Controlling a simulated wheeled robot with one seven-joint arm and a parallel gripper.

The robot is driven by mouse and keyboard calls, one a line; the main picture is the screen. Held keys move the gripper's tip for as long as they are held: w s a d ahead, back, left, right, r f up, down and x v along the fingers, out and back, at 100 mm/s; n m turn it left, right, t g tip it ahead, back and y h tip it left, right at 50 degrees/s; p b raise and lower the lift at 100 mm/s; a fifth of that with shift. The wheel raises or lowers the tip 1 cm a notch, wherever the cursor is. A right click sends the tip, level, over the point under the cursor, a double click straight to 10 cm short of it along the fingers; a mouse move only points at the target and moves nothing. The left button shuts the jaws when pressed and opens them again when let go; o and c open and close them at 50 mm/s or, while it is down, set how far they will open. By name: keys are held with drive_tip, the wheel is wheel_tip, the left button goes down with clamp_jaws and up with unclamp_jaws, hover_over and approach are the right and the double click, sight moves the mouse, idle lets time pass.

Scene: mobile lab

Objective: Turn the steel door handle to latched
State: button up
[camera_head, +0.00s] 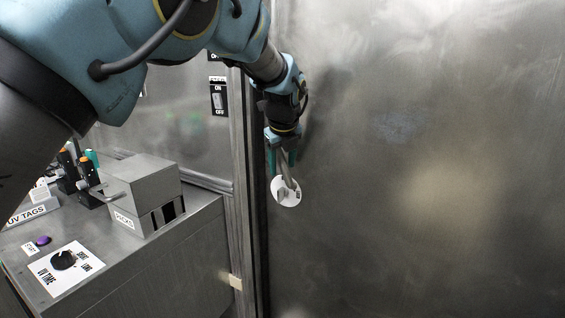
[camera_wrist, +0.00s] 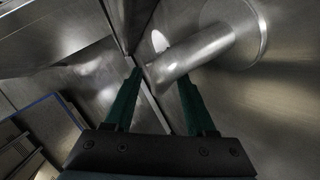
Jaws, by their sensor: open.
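The steel door handle (camera_head: 284,190) is on the large grey metal door (camera_head: 420,160), near its left edge, over a round white plate (camera_head: 291,198) with small dark marks. In the wrist view the handle (camera_wrist: 195,55) is a shiny round bar running from a round base at upper right down to the left. My gripper (camera_head: 281,160) is at the handle in the head view. In the wrist view its teal fingers (camera_wrist: 160,77) are apart, and the bar's free end appears between the tips. I cannot tell whether they touch it. The marks on the plate are too small to read.
A steel bench (camera_head: 190,245) stands left of the door with a grey box (camera_head: 145,185), a UV time dial (camera_head: 63,260) and a purple start button (camera_head: 43,241). An on/off switch (camera_head: 217,100) is on the wall. The door's right side is clear.

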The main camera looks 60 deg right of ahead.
clamp_jaws()
idle(0.4)
idle(1.0)
